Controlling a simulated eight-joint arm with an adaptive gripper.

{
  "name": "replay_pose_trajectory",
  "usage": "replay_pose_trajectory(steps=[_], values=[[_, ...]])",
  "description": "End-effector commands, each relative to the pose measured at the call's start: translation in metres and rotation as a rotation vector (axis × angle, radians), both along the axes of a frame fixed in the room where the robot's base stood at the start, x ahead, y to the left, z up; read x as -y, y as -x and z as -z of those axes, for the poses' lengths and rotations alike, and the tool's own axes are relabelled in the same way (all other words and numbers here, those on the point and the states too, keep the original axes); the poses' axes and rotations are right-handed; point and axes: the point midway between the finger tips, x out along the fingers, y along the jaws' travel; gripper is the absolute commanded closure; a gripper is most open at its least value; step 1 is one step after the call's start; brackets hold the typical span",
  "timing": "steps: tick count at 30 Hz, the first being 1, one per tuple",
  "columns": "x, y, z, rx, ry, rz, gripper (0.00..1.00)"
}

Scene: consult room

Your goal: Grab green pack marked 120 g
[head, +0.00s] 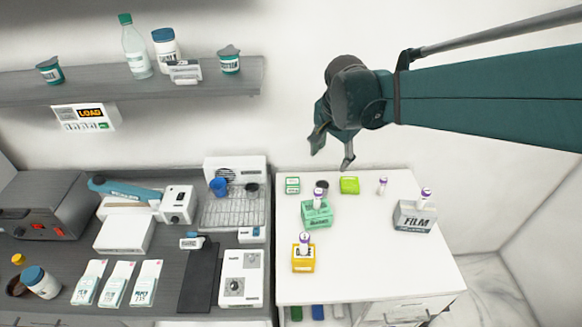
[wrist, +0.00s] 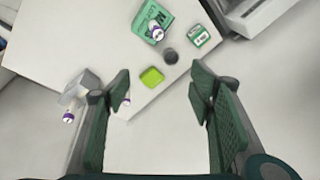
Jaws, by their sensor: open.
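A bright lime-green pack (head: 349,185) lies flat on the white cabinet top, near its back edge. It also shows in the wrist view (wrist: 152,76), between my fingertips in the picture but farther away. A small green-and-white box (head: 292,185) lies to its left in the head view; the wrist view shows it at upper right (wrist: 200,37). The print on both is too small to read, so I cannot tell which is marked 120 g. My gripper (head: 331,154) is open and empty, above the back edge of the cabinet top, touching nothing.
A dark cup (head: 321,187) stands between the pack and the box. A green holder (head: 317,214), a yellow holder (head: 303,258), a FILM box (head: 414,217) and a purple-capped vial (head: 382,186) stand around. The cabinet top's (head: 375,260) front middle is clear.

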Motion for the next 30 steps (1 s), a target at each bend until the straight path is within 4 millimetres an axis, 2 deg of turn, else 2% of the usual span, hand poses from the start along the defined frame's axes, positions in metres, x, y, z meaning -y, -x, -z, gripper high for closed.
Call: replay_pose_trajectory(steps=[3,17,30], values=[[-0.009,-0.018,0.012,-0.020,-0.009,0.054,0.46],[-0.042,-0.078,0.064,-0.095,-0.028,0.280,0.46],[-0.077,-0.129,0.129,-0.152,-0.023,0.503,0.46]])
